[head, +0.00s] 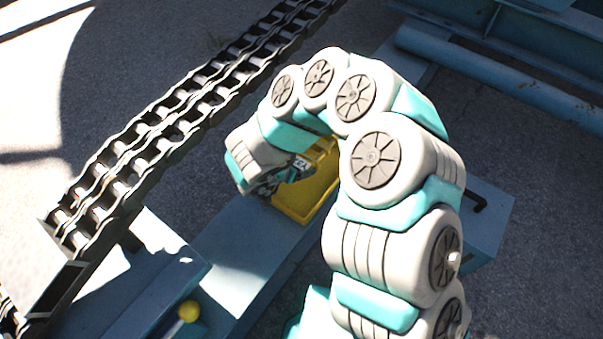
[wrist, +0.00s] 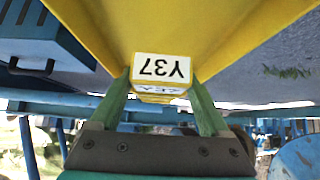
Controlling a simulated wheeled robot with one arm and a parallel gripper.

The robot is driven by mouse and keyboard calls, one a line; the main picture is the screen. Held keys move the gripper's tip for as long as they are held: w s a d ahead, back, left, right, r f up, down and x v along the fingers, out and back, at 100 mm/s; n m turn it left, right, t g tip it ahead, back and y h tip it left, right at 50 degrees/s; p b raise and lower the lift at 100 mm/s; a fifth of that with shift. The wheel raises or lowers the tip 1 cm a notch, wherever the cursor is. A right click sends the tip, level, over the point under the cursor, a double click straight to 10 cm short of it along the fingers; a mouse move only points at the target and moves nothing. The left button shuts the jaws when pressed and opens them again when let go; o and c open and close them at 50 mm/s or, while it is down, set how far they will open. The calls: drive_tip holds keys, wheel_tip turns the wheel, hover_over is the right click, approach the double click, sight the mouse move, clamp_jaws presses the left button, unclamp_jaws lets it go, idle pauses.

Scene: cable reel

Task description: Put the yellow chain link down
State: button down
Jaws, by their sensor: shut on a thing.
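The yellow chain link (head: 306,199) shows in the head view over the blue beam, partly hidden behind my arm. I cannot tell whether it touches the beam. In the wrist view the yellow chain link (wrist: 222,38) fills the upper middle, with a white label reading Y37 upside down. My gripper (wrist: 161,90) has its two green fingers on either side of the labelled block and is shut on it. In the head view my gripper (head: 283,181) is at the left side of the link, with its fingers mostly hidden.
A long dark chain (head: 150,135) runs diagonally at the left. The blue beam (head: 235,255) crosses below the link. A yellow ball-shaped knob (head: 188,311) stands at the lower left. A blue pipe (head: 500,75) lies at the upper right. Bare grey ground lies between.

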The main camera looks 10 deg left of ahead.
sight(299, 182)
drive_tip(key=shift+f, duration=2.55)
drive_tip(key=shift+f, duration=0.15)
unclamp_jaws()
drive_tip(key=shift+r, duration=0.2)
drive_tip(key=v, duration=1.2)
drive_tip(key=shift+s+f, duration=0.1)
drive_tip(key=shift+f, duration=0.05)
